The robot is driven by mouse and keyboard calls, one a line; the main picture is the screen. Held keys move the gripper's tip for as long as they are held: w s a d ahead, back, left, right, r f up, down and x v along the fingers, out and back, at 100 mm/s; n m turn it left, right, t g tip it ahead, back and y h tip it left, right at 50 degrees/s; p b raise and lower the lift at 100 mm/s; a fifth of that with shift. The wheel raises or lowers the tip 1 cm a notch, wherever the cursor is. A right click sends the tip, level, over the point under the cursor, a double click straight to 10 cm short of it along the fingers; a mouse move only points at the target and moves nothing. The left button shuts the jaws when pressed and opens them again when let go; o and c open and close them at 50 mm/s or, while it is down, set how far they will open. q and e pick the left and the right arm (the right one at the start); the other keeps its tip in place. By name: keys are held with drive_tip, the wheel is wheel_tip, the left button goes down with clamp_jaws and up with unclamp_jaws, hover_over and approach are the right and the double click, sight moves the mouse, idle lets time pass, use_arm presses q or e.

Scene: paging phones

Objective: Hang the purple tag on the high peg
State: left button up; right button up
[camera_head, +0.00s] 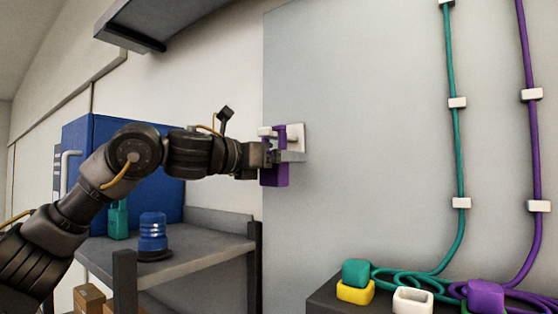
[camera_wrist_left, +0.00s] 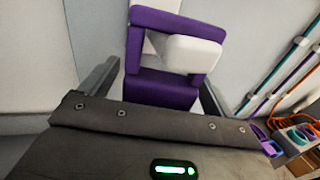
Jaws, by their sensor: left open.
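The purple tag (camera_head: 274,176) hangs upright at a white peg on a white plate (camera_head: 298,136) on the grey wall panel. In the left wrist view the white peg (camera_wrist_left: 192,53) passes through the window of the purple tag (camera_wrist_left: 160,88). My left gripper (camera_head: 284,157) is at the tag, its arm reaching in from the left. In the left wrist view its fingers (camera_wrist_left: 158,76) stand apart on either side of the tag's lower body, with gaps visible. My right gripper is not in view.
A blue beacon (camera_head: 152,234) and a teal tag (camera_head: 118,219) stand on a grey shelf (camera_head: 198,250) beside a blue cabinet (camera_head: 100,127). A grey overhead shelf (camera_head: 160,20) juts out above my arm. Teal (camera_head: 451,70) and purple (camera_head: 526,60) cables run down the right wall.

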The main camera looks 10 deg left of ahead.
use_arm(q)
drive_tip(key=b+v, duration=0.5)
drive_tip(key=v, duration=0.5)
drive_tip(key=shift+s, duration=0.2)
